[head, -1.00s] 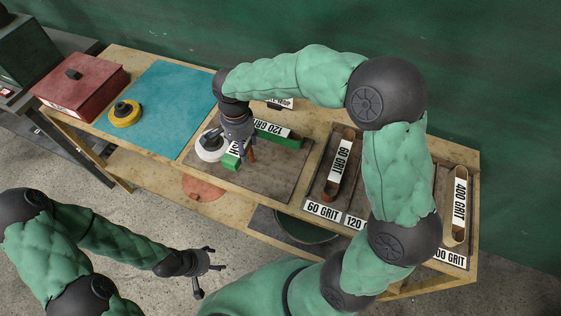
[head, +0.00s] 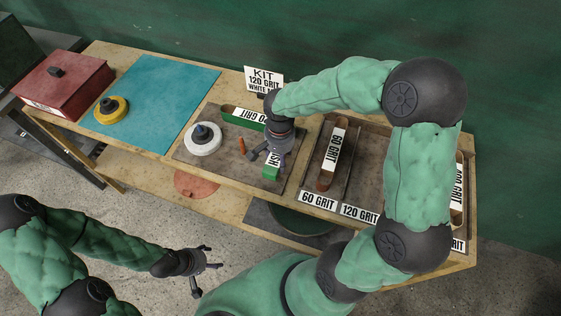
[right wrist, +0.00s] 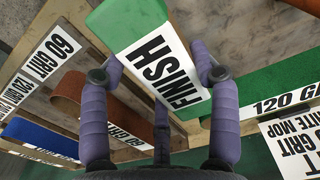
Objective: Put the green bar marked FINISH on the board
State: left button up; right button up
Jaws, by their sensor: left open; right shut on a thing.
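The green bar marked FINISH (head: 271,172) is in my right gripper (head: 267,155), over the right front part of the brown board (head: 222,172). In the right wrist view the green bar (right wrist: 130,25) lies between the two purple fingers of the right gripper (right wrist: 158,75), its white FINISH label facing the camera. I cannot tell whether the bar touches the board. My left gripper (head: 207,268) is open and empty, away from the table at the lower left.
A small orange stick (head: 241,146) stands on the board. A KIT card (head: 263,79) stands behind it. A teal mat (head: 165,95), yellow wheel (head: 110,109) and red box (head: 62,84) are left.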

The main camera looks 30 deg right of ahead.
notch_tip(320, 180, down, 3)
jog(key=shift+s+d+r+b, duration=0.1)
jog(key=shift+b, duration=0.35)
jog(key=shift+f, duration=0.25)
jog(key=shift+f, duration=0.1)
jog(key=o, duration=1.5)
